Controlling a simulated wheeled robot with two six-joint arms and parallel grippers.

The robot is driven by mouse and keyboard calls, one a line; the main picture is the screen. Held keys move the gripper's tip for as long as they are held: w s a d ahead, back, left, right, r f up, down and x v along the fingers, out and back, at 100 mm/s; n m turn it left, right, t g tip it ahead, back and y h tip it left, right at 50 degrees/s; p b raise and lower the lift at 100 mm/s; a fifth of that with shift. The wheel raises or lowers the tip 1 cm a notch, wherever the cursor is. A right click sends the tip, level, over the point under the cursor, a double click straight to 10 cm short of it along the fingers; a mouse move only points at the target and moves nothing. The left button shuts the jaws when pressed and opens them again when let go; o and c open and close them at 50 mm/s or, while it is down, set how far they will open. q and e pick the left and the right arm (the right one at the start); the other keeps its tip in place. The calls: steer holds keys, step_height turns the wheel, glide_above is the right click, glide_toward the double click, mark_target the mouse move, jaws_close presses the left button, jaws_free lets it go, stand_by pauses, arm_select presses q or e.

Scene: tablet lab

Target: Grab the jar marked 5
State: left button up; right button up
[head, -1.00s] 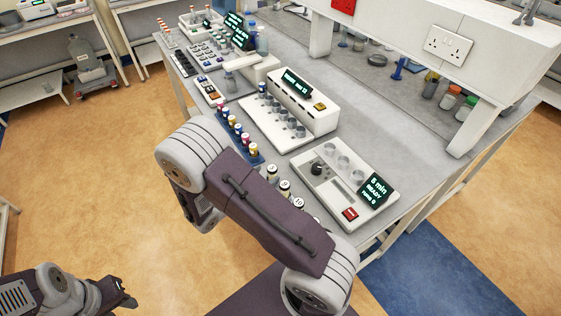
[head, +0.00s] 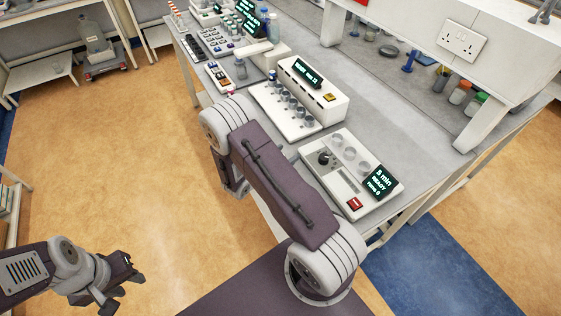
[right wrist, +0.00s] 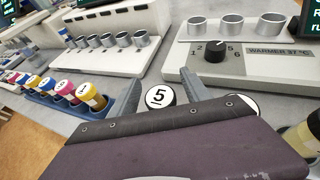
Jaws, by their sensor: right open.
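The jar marked 5 (right wrist: 160,96) has a white lid with a black 5 and shows in the right wrist view. It stands between the two spread fingers of my right gripper (right wrist: 160,93). Whether a finger touches it I cannot tell; its lower part is hidden behind the gripper's body. In the head view my own right arm hides the jar and the right gripper. My left gripper (head: 124,288) is at the lower left of the head view, over the floor, away from the bench, with its fingers apart and empty.
Another white lid (right wrist: 250,101) is partly hidden just right of the right gripper. A pale jar (right wrist: 303,136) stands at the far right. A blue rack (right wrist: 48,97) of coloured vials is left. The warmer (right wrist: 240,68) and a white holder with metal cups (right wrist: 93,60) stand behind.

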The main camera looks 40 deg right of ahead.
steer(key=shift+s, duration=0.1)
jaws_close()
steer(key=shift+r, duration=0.1)
steer(key=s+d+r+b, duration=0.2)
steer(key=s+d+r, duration=0.3)
steer(key=d+r, duration=0.5)
steer(key=shift+s+d+r+b, duration=0.15)
steer(key=shift+s+r+b, duration=0.15)
steer(key=shift+r, duration=0.2)
